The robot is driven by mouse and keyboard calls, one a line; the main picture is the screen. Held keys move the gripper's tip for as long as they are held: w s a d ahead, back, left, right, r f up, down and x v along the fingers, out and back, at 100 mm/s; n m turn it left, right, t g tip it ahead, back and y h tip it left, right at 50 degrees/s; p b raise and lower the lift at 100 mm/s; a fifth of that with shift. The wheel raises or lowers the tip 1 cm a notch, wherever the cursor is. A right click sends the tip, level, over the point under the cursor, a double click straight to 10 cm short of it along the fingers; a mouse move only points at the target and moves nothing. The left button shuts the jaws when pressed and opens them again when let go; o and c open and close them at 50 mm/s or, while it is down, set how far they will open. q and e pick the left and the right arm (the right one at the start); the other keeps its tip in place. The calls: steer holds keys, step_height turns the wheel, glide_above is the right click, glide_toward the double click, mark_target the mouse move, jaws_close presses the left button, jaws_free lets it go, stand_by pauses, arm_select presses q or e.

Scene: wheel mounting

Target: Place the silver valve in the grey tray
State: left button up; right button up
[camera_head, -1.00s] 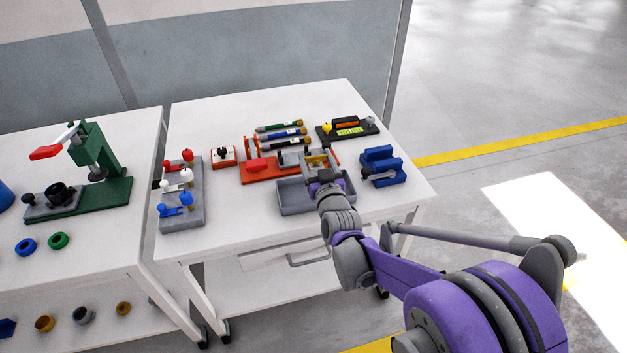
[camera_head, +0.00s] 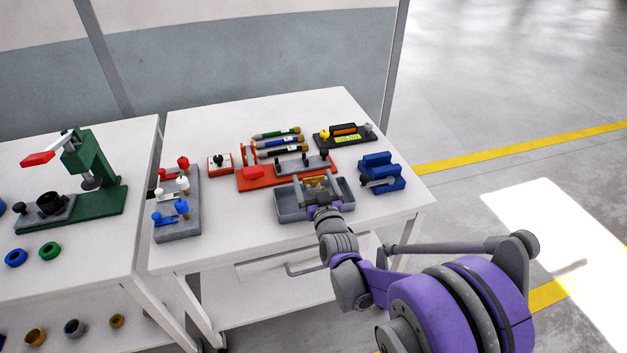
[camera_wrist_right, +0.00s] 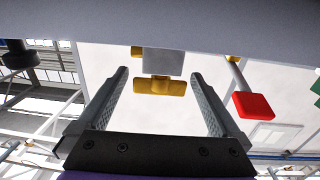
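The grey tray (camera_head: 286,216) lies near the front of the right table. My right gripper (camera_head: 317,183) is over the tray, with its fingers spread apart. Between the fingers is a small yellow-handled piece (camera_head: 316,181), seemingly the silver valve. In the right wrist view the valve shows a silver block (camera_wrist_right: 162,61) and a yellow handle (camera_wrist_right: 160,87), between the open fingers of the right gripper (camera_wrist_right: 160,75). Clear gaps show on both sides of it. It appears inside the tray's outline, but I cannot tell if it rests on the tray floor. My left gripper is out of view.
An orange-red base with a grey block (camera_head: 300,164) stands just behind the tray. A blue holder (camera_head: 381,172) is to its right. A grey stand with coloured valves (camera_head: 178,203) is at the left. A black case (camera_head: 344,135) lies behind.

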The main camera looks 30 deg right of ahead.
steer(key=shift+r, duration=0.2)
steer(key=shift+s+a, duration=0.1)
steer(key=shift+s, duration=0.2)
steer(key=s+a+f+n+g+y, duration=0.1)
steer(key=s+a+f+g, duration=0.2)
steer(key=s, duration=0.7)
steer(key=s+a+f+n+g+y, duration=0.1)
steer(key=s+a+g, duration=0.4)
steer(key=s, duration=0.6)
steer(key=s+a+f+n+g+y, duration=0.1)
steer(key=s+a+f+g+y, duration=0.2)
steer(key=s+a+f, duration=0.3)
steer(key=s+a+g, duration=0.1)
steer(key=s, duration=0.3)
steer(key=shift+s+g, duration=0.35)
steer(key=shift+g, duration=0.05)
steer(key=shift+a+r+p, duration=0.1)
steer(key=shift+r+p, duration=0.05)
steer(key=shift+p, duration=0.2)
